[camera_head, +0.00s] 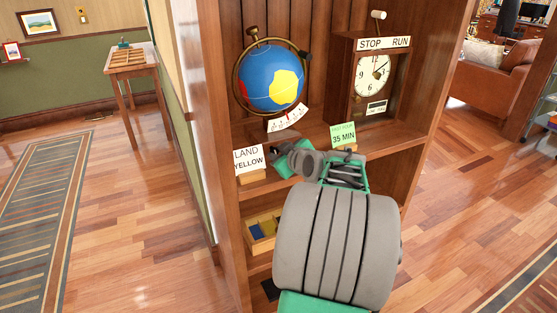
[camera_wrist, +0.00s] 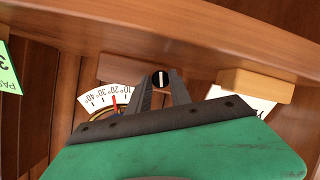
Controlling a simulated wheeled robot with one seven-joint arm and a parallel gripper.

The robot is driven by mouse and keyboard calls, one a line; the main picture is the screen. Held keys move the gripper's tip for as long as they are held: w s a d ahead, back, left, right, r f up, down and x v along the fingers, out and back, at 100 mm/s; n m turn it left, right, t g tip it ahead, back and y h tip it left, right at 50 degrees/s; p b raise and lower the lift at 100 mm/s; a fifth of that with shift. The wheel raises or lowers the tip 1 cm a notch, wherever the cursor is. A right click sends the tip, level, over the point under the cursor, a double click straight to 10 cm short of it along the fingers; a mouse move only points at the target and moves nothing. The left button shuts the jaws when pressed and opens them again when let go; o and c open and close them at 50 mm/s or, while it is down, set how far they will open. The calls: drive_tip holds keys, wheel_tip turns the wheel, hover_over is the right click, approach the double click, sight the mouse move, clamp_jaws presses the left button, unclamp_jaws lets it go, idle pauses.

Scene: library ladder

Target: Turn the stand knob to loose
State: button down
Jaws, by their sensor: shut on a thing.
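The stand knob (camera_wrist: 161,78) is a small round black knob with a white mark, at the front of the wooden base under the globe (camera_head: 271,78). In the wrist view the two dark fingers of my gripper (camera_wrist: 161,86) are closed on it from either side. The white mark runs roughly up and down in that view. No loose or tight wording is legible. In the head view my gripper (camera_head: 284,150) reaches to the shelf below the globe and hides the knob. The white tilt scale (camera_head: 289,121) with a red pointer (camera_wrist: 114,103) shows beside the fingers in the wrist view.
A "LAND YELLOW" card (camera_head: 249,159) stands left of my gripper, and a green "35 MIN" card (camera_head: 343,135) stands right. A clock (camera_head: 373,77) with a "STOP RUN" sign is further right. A tray (camera_head: 260,233) of coloured pieces sits on the shelf below.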

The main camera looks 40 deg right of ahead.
drive_tip(key=c, duration=1.2)
unclamp_jaws()
drive_tip(key=v, duration=0.7)
drive_tip(key=shift+s+a+r, duration=0.15)
drive_tip(key=shift+s+a, duration=0.05)
drive_tip(key=shift+s, duration=0.15)
